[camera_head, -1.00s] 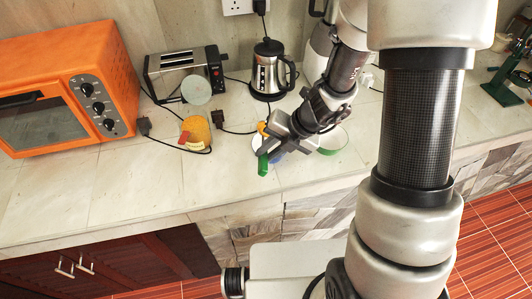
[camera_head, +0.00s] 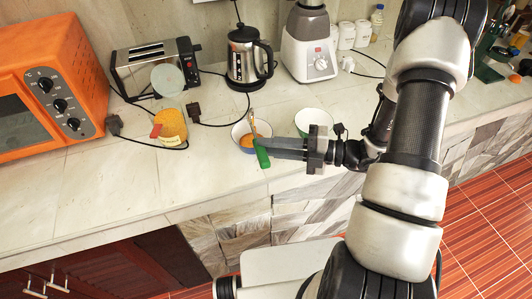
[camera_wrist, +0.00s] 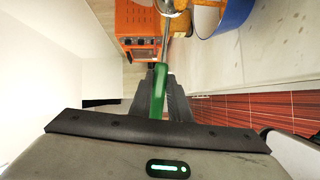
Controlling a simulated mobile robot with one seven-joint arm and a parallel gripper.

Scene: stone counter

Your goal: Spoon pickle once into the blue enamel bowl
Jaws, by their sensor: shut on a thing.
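A spoon with a green handle (camera_head: 262,154) is held in my gripper (camera_head: 270,148), whose fingers are shut on the handle. In the wrist view the green handle (camera_wrist: 159,92) runs up from between the fingers into a metal shaft (camera_wrist: 167,45). The spoon's head lies at the top edge, near something orange, and its load is unclear. The blue bowl (camera_head: 237,133) stands just beyond my gripper with orange food in it. The spoon crosses over this bowl; contact with it is unclear. The bowl's blue side also shows in the wrist view (camera_wrist: 236,14).
A toaster (camera_head: 150,64), kettle (camera_head: 247,60), blender (camera_head: 308,45) and orange oven (camera_head: 48,80) line the back. The front-left counter is clear.

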